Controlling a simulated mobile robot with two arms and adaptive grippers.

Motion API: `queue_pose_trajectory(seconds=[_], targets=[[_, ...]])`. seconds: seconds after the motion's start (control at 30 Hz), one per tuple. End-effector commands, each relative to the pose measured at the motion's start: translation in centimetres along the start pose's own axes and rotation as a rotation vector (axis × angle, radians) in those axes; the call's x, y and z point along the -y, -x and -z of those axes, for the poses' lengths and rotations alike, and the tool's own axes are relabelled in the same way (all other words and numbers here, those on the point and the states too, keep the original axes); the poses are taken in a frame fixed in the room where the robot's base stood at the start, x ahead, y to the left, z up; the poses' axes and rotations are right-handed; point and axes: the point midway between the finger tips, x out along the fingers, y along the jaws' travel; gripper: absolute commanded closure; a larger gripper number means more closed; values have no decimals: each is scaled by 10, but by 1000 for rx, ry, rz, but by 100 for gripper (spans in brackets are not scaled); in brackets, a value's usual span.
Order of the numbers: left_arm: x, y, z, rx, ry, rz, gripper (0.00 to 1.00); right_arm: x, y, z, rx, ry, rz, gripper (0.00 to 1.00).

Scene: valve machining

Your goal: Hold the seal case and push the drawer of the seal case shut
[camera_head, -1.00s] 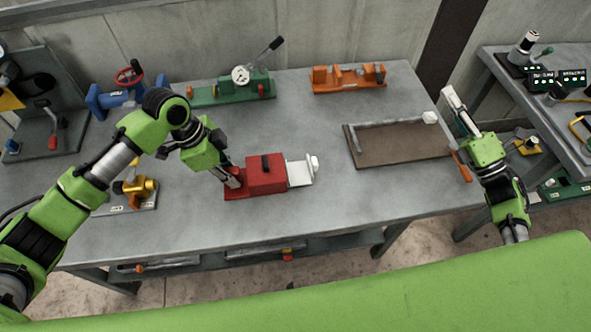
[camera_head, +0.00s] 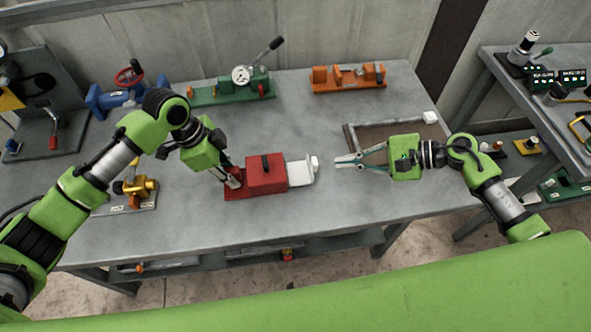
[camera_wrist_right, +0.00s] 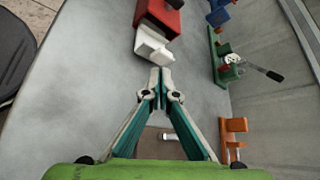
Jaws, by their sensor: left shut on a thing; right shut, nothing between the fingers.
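The red seal case (camera_head: 266,173) lies on the grey table, with a black handle on top. Its white drawer (camera_head: 300,173) sticks out of the right side, with a white knob at its end. My left gripper (camera_head: 232,180) is shut on the left end of the case. My right gripper (camera_head: 338,162) is shut and empty, pointing left, a short gap to the right of the drawer knob. In the right wrist view, the fingertips (camera_wrist_right: 160,72) are together, just short of the white drawer (camera_wrist_right: 152,45), with the red case (camera_wrist_right: 160,15) beyond it.
A brown tray (camera_head: 362,135) lies partly under my right arm. A green fixture with a gauge (camera_head: 232,90), an orange fixture (camera_head: 348,78) and a blue valve (camera_head: 120,97) stand along the back. A yellow-brass part (camera_head: 140,190) stands at the left. The table front is clear.

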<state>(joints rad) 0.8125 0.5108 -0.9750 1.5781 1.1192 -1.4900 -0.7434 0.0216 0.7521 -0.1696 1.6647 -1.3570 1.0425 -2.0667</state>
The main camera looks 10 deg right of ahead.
Motion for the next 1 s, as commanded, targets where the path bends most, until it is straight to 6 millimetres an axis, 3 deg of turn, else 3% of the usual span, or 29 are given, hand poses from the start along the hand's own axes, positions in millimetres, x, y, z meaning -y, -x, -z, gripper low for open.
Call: queue_pose_trajectory(seconds=[0.2, 0.4, 1.0], targets=[[0, 1, 1, -2, -1, 1, 100, 1, -27, -1, 3, -3, 4, 100], [0, 1, 1, -2, 0, 1, 100, 1, -42, -1, 2, -3, 3, 100], [0, 1, 1, -2, -1, 1, 100, 1, -45, -1, 3, -5, 3, 100]])
